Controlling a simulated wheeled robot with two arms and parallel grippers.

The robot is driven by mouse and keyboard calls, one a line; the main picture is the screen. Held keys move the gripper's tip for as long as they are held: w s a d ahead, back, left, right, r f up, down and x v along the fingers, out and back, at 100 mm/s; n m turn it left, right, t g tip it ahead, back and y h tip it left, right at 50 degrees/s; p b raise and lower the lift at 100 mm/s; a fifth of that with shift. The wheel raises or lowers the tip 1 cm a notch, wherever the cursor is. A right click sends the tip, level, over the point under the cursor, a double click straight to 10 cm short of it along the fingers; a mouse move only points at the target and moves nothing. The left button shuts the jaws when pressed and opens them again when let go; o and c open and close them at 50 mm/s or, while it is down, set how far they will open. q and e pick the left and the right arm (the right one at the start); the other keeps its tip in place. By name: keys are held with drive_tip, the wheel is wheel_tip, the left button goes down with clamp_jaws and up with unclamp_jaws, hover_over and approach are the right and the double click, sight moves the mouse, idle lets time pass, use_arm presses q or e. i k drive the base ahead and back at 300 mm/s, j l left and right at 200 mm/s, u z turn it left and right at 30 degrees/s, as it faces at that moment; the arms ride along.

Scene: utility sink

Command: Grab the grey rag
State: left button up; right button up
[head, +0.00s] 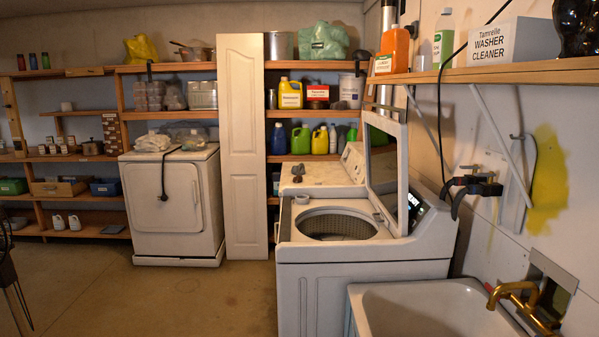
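I cannot single out the grey rag with certainty. A small dark grey lump (298,172) lies on the back part of the white top-load washer (345,275); it is too small to tell if it is cloth. A pale, crumpled cloth-like bundle (152,142) lies on the left of the white dryer top (176,207), with another pale bundle (194,140) beside it. The washer's lid (386,170) stands open, and its drum (338,224) shows no clear cloth.
A white utility sink (425,305) with a brass faucet (520,291) is at the lower right. A wall shelf (490,73) holds bottles and a washer cleaner box (502,42). A black clamp-like fitting (472,185) juts from the wall. The concrete floor (150,295) at left is mostly open.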

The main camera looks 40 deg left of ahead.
sight(300, 170)
drive_tip(key=i+j+u, duration=0.7)
drive_tip(key=j+u, duration=0.15)
drive_tip(key=i+j+u, duration=0.4)
drive_tip(key=i+u, duration=0.45)
drive_tip(key=i+j, duration=0.1)
drive_tip(key=i, duration=0.8)
drive_tip(key=i+z, duration=0.1)
drive_tip(key=i, duration=0.8)
